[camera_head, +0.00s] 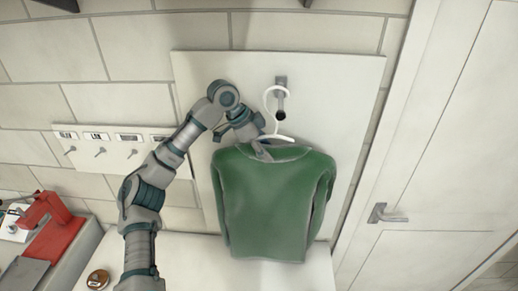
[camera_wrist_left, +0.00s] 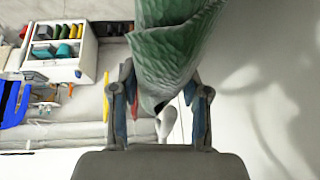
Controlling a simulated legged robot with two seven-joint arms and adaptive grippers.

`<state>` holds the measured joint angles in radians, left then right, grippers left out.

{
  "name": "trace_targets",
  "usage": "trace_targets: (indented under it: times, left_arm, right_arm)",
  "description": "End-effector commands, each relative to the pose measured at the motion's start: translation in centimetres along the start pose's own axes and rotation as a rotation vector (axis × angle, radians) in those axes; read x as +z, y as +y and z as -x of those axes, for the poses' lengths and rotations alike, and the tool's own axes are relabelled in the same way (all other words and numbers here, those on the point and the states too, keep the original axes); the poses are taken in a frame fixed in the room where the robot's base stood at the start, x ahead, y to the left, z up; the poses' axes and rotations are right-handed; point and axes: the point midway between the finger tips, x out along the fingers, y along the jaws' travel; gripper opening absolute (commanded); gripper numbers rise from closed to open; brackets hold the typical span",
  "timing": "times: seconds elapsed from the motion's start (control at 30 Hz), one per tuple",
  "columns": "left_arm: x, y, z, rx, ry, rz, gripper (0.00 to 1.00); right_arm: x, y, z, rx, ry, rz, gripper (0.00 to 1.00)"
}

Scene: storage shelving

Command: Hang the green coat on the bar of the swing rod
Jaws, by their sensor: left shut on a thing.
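The green coat (camera_head: 272,205) hangs upright on a white hanger (camera_head: 268,104) in the head view, in front of a white wall panel. The hanger's hook is beside the swing rod (camera_head: 281,88), which juts from the panel and has a black tip. I cannot tell whether the hook rests on the bar. My left gripper (camera_head: 262,146) is shut at the coat's collar, just below the hook. In the left wrist view, green cloth (camera_wrist_left: 175,55) lies between the fingers (camera_wrist_left: 160,100), with a white hanger part (camera_wrist_left: 166,121) below it. My right gripper is not in view.
A door with a metal handle (camera_head: 384,214) stands at the right. A small hook rack (camera_head: 112,148) is on the tiled wall at the left. A red device (camera_head: 60,232) and a small round tin (camera_head: 98,279) are at lower left. A white surface (camera_head: 200,265) lies below the coat.

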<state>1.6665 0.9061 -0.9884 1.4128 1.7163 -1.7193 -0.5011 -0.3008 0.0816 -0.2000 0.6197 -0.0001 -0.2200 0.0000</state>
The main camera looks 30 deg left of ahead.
Motion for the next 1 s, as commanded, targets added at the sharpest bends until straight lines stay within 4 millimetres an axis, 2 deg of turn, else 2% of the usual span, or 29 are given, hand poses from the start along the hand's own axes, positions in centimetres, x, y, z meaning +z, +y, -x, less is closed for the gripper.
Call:
trace_targets:
  times: [0.2, 0.5, 0.93, 0.97, 1.0]
  left_arm:
    - [-1.6, 0.1, -0.7, -0.002, 0.003, -0.002, 0.00]
    - [-0.8, 0.4, -2.2, -0.004, 0.002, -0.002, 0.00]
    - [-0.4, 0.3, -2.4, -0.003, 0.004, -0.001, 0.00]
    - [-0.4, 0.3, -2.4, -0.003, 0.004, -0.001, 0.48]
    - [-0.4, 0.3, -2.4, -0.003, 0.004, -0.001, 0.58]
  right_arm:
    - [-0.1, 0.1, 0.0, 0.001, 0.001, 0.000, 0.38]
    - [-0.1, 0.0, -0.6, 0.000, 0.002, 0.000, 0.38]
    - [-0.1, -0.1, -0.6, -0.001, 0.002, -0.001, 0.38]
    - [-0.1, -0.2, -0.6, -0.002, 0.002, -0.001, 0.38]
    - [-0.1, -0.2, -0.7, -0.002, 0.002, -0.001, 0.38]
